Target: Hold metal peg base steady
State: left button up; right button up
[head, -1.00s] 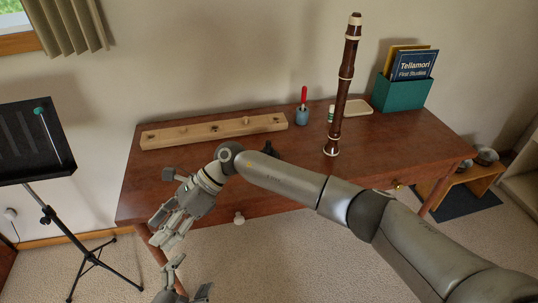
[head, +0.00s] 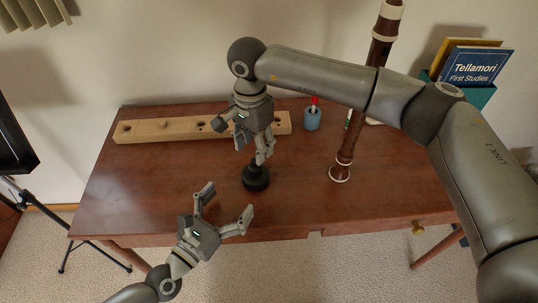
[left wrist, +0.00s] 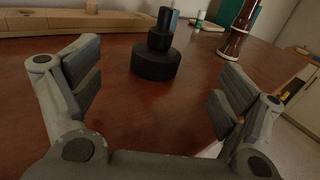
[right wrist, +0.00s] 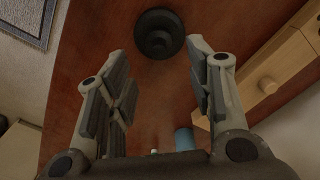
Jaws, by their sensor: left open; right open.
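The metal peg base (head: 256,180) is a black stepped round base with an upright peg, standing on the table. My left gripper (head: 228,203) is open and empty at the table's front, just short of the base. In the left wrist view the base (left wrist: 155,64) stands ahead, between the finger lines and apart from them. My right gripper (head: 255,150) is open above the base, pointing down, and covers the peg's top in the head view. In the right wrist view the base (right wrist: 159,43) lies just beyond the fingertips; contact cannot be told.
A wooden block with holes (head: 160,130) lies along the table's back. A dark recorder (head: 352,130) stands upright right of the base. A blue cup (head: 312,120) and a book box (head: 478,95) stand behind. The table's left part is clear.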

aim_at(251, 173)
pick_arm(q)
jog(key=shift+s+a+r, duration=0.1)
jog(key=shift+s, duration=0.05)
pick_arm(e)
jog(key=shift+s+a+r, duration=0.1)
jog(key=shift+s+a, duration=0.05)
jog(key=shift+s, duration=0.05)
pick_arm(q)
jog(key=x, duration=1.1)
pick_arm(e)
jog(key=shift+w, duration=0.1)
